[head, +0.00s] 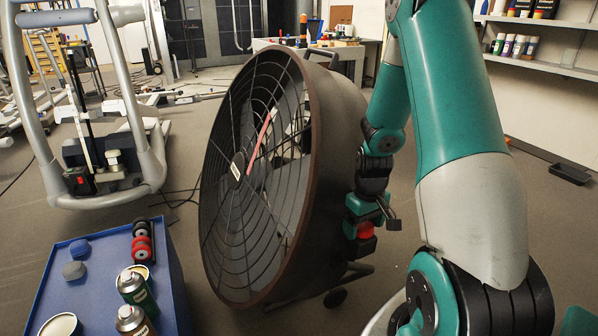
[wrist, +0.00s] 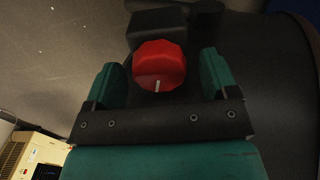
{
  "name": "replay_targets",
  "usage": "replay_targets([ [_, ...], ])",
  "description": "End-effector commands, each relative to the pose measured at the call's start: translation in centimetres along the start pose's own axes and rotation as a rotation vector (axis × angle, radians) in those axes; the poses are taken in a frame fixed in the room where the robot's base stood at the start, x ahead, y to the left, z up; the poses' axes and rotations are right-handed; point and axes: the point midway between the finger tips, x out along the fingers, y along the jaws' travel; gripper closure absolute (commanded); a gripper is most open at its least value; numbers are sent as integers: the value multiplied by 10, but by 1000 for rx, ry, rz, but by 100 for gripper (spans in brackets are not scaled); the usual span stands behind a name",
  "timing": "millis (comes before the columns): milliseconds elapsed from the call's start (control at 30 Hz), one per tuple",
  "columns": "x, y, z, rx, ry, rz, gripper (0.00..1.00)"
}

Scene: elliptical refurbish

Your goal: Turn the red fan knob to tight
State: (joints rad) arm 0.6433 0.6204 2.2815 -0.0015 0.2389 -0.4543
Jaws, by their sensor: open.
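The red fan knob (wrist: 158,62) sits on a dark box on the fan's housing, with a pale pointer mark at its lower middle in the wrist view. In the head view the knob (head: 365,230) shows on the side of the large drum fan (head: 310,190). My gripper (wrist: 160,75) is open, with one green finger on each side of the knob and gaps between fingers and knob. In the head view my gripper (head: 365,210) is at the knob, and the arm hides part of the fan's side. No tight marking can be read.
A blue cart top (head: 95,265) with spray cans (head: 135,290), rollers and round pads stands at the lower left. An elliptical machine (head: 110,150) is behind it. Shelves with bottles (head: 510,45) line the right wall. Open floor lies right of my arm.

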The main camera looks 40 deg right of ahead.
Motion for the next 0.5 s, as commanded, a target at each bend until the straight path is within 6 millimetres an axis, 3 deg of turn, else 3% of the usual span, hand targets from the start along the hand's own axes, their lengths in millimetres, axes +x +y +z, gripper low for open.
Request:
replay_targets([
  [167,6,0,0,-257,2,2,20],
  [233,-17,1,0,-285,4,4,20],
  [500,-75,0,0,-282,3,4,20],
])
